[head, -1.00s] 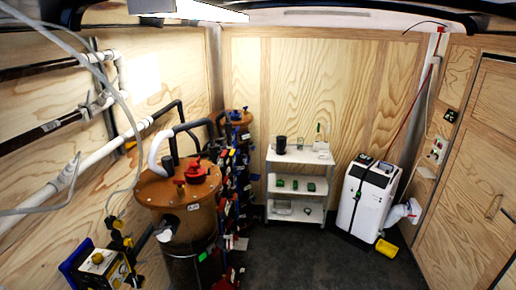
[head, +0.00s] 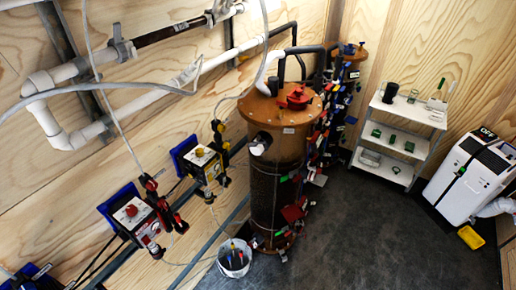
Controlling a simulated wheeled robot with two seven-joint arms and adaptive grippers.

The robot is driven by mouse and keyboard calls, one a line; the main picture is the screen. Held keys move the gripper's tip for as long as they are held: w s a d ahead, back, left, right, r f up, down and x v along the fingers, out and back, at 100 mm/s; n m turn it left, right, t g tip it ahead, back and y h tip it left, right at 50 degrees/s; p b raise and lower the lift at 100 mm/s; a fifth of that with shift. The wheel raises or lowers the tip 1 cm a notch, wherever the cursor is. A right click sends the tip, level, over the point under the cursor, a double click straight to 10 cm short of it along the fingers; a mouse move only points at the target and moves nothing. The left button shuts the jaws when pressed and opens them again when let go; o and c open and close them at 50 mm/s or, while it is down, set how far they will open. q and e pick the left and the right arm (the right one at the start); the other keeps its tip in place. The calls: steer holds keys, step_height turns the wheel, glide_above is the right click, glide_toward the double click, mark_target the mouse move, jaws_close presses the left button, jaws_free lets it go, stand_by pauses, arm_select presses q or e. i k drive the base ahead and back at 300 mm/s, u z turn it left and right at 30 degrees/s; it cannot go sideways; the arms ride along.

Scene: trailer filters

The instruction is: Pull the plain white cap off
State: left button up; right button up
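A tall dark filter tank (head: 277,190) with an orange-brown lid stands by the left wall. A short whitish cylinder (head: 259,145) sticks out of its upper front side; it may be the plain white cap, but it is too small to be sure. A red knob (head: 297,97) sits on the lid, and a white bent hose (head: 266,72) joins the piping beside it.
Yellow (head: 203,163) and red-knobbed (head: 135,214) pump boxes hang along the left wall under white pipes (head: 150,95). A white bucket (head: 234,258) stands by the tank's foot. A white shelf cart (head: 395,145) and white machine (head: 468,180) stand right. The dark floor (head: 370,230) between is clear.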

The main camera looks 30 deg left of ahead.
mark_target(257, 150)
steer(key=z, duration=0.3)
steer(key=i, duration=1.1)
steer(key=u, duration=1.95)
